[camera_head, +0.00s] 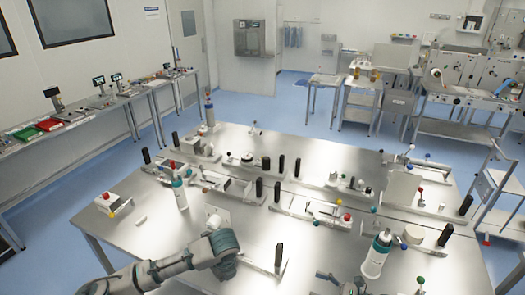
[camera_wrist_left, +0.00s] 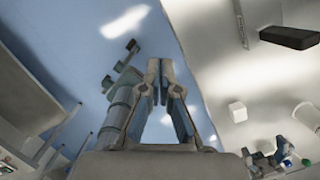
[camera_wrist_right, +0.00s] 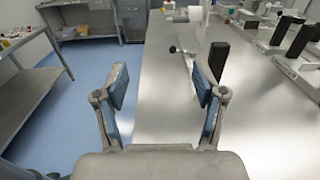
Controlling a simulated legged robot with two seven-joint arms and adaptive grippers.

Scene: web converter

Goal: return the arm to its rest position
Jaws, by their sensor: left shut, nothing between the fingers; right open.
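My left arm (camera_head: 165,268) reaches in from the lower left of the head view, over the near left part of the steel table (camera_head: 160,225). Its teal and grey joint is near the table's front. My left gripper (camera_wrist_left: 158,68) is shut and empty in the left wrist view, its fingertips together, with blue floor behind them and the table to the right. My right gripper (camera_wrist_right: 160,88) is open and empty in the right wrist view, its fingers spread apart before the table's edge and the blue floor. I cannot make out the right gripper clearly in the head view.
Several black-handled fixtures cover the middle. A white box with a red button (camera_head: 113,204) sits near the left edge. Open floor (camera_head: 60,220) lies left.

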